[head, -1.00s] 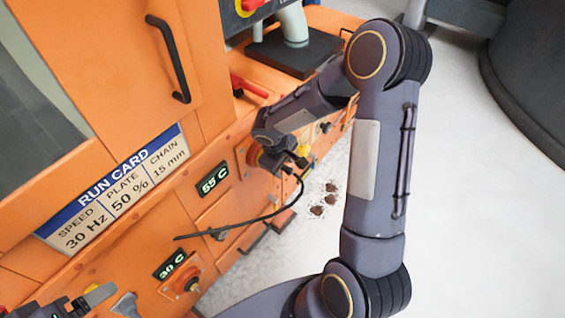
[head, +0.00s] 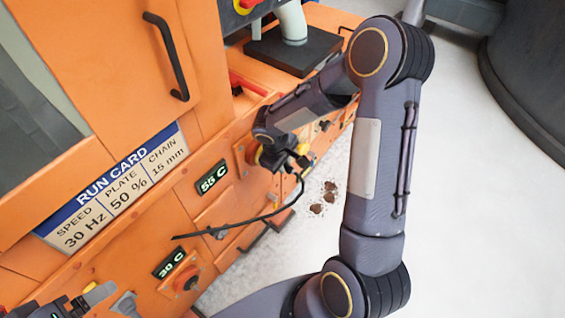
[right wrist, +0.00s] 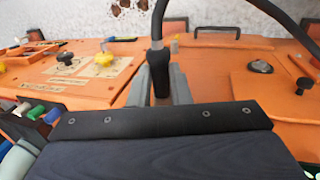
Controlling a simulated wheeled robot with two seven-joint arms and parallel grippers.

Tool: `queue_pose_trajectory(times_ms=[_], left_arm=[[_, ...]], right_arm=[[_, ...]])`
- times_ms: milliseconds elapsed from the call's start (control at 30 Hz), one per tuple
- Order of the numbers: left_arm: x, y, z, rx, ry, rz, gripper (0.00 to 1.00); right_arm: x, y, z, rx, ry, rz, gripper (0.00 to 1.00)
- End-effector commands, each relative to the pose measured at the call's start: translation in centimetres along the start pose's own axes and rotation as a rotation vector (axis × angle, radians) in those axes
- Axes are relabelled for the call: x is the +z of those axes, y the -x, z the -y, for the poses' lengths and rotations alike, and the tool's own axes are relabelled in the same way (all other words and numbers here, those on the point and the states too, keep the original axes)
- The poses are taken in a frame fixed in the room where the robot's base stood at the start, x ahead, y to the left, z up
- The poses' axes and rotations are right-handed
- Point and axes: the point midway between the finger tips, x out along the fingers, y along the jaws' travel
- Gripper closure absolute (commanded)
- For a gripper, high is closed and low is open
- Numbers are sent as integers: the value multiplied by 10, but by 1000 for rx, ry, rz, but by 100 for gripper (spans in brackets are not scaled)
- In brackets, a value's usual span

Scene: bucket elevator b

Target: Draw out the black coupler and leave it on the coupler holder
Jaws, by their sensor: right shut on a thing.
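My right gripper (head: 296,162) is at the orange machine's front, beside the 55 C display. In the right wrist view its fingers (right wrist: 162,88) are shut on the black coupler (right wrist: 158,66), which stands upright between them with a black cable leaving its end. In the head view the coupler is mostly hidden by the gripper, and the cable (head: 270,212) curves down to the left. I cannot tell whether the coupler is still seated in a port. I cannot make out the coupler holder for certain. My left gripper (head: 84,298) is partly cut off at bottom left; its jaw state is unclear.
A round red port (head: 187,280) is beside the 30 C display (head: 168,264). A black door handle (head: 170,58) juts out at upper left. A yellow knob (right wrist: 104,59) shows in the right wrist view. Brown clumps (head: 316,209) lie on the pale floor, which is otherwise clear.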

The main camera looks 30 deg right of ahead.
Motion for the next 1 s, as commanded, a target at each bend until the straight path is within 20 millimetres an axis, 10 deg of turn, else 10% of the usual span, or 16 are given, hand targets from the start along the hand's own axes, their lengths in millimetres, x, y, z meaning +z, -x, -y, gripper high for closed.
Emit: queue_pose_trajectory(times_ms=[1000], left_arm=[[4, -8, 4, 0, 0, 0, 14]], right_arm=[[24, 0, 0, 1, -1, -1, 100]])
